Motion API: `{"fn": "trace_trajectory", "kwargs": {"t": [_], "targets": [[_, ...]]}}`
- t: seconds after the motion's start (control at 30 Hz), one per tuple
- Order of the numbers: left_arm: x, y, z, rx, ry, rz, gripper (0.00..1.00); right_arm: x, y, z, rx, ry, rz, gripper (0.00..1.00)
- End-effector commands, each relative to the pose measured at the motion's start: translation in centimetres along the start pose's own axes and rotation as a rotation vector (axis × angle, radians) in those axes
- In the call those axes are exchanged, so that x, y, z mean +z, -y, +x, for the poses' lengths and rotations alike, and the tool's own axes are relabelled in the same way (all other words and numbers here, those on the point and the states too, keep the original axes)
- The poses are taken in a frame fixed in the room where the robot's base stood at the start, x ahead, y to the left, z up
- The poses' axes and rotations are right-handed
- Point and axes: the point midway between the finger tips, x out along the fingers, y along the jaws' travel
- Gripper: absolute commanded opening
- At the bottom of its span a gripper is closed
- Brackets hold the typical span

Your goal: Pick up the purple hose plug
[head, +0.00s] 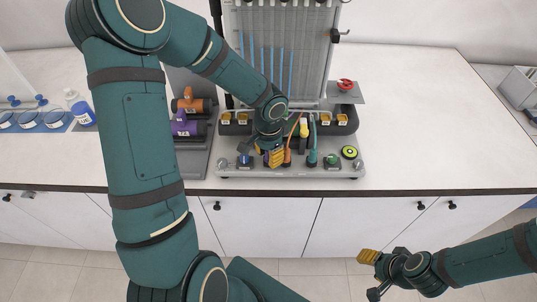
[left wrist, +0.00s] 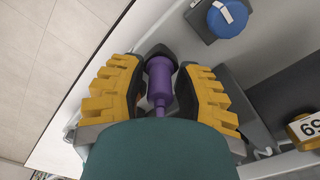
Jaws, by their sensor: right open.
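The purple hose plug (left wrist: 160,82) shows in the left wrist view between the two yellow-padded fingers of my left gripper (left wrist: 158,88). The fingers stand close on both sides of it; whether both pads press on it cannot be made out. Its far end meets a dark collar. In the head view my left gripper (head: 271,158) is low at the front of the manometer board's base (head: 218,168), and it hides the plug there. My right gripper (head: 370,275) is open and empty in front of the counter, far from the board.
A blue cap (head: 245,160) is left of my left gripper; orange (head: 287,158) and teal (head: 312,158) plugs are to its right. A grey tray (head: 193,160) with orange and purple-marked fittings stands left of the board. The counter right of the board (head: 430,130) is clear.

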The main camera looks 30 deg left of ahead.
Motion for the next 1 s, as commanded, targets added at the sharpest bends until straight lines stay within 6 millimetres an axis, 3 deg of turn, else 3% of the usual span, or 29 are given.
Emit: {"fn": "trace_trajectory", "kwargs": {"t": [0.03,0.07,0.57,1.0], "targets": [[0.0,0.0,0.0,0.000,0.000,0.000,0.11,0.0,0.0,0.0,0.000,0.000,0.000,0.47],[0.0,0.0,0.0,0.000,0.000,0.000,0.00,0.0,0.0,0.0,0.000,0.000,0.000,0.47],[0.0,0.0,-0.4,-0.002,-0.001,0.000,0.00,0.0,0.0,-0.1,0.000,0.000,0.000,0.47],[-0.1,0.0,-7.9,-0.003,-0.004,0.000,0.00,-0.1,0.4,-1.2,-0.002,0.000,0.000,0.47]]}}
